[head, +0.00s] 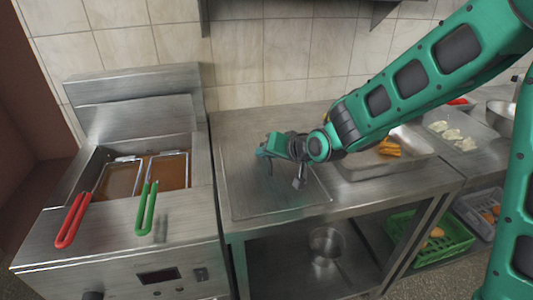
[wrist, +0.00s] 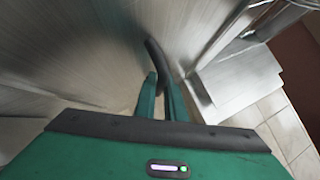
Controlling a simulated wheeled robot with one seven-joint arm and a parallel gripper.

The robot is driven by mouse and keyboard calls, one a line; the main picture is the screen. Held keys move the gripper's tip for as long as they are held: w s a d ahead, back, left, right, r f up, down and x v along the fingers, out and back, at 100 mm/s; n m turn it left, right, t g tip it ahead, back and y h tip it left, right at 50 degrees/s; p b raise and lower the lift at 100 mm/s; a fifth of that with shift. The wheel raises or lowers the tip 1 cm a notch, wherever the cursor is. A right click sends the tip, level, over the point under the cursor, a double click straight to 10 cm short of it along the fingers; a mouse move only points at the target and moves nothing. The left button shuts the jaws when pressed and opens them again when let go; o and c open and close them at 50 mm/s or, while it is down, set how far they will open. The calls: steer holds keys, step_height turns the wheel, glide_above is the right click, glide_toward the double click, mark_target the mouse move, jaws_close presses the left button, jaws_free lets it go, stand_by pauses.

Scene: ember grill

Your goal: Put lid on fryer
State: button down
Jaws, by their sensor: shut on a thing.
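The fryer (head: 130,225) stands at the left in the head view, its oil vat uncovered. Two wire baskets sit in the brown oil, one with a red handle (head: 73,220) and one with a green handle (head: 147,209). The lid (head: 245,200) is a flat rectangular steel sheet at the counter's left end, right of the fryer. My gripper (head: 266,163) is over its middle. In the wrist view my gripper (wrist: 161,98) is shut on the lid's dark curved handle (wrist: 155,55). Whether the lid touches the counter I cannot tell.
A steel tray (head: 395,170) with yellow food lies right of my gripper on the counter. More food containers (head: 458,132) stand farther right. A pot (head: 326,244) and a green crate (head: 430,247) are on the lower shelf. The fryer's tall back panel (head: 135,95) rises behind the vat.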

steer(key=c, duration=1.9)
jaws_free()
steer(key=shift+f, duration=0.1)
steer(key=shift+o, duration=0.4)
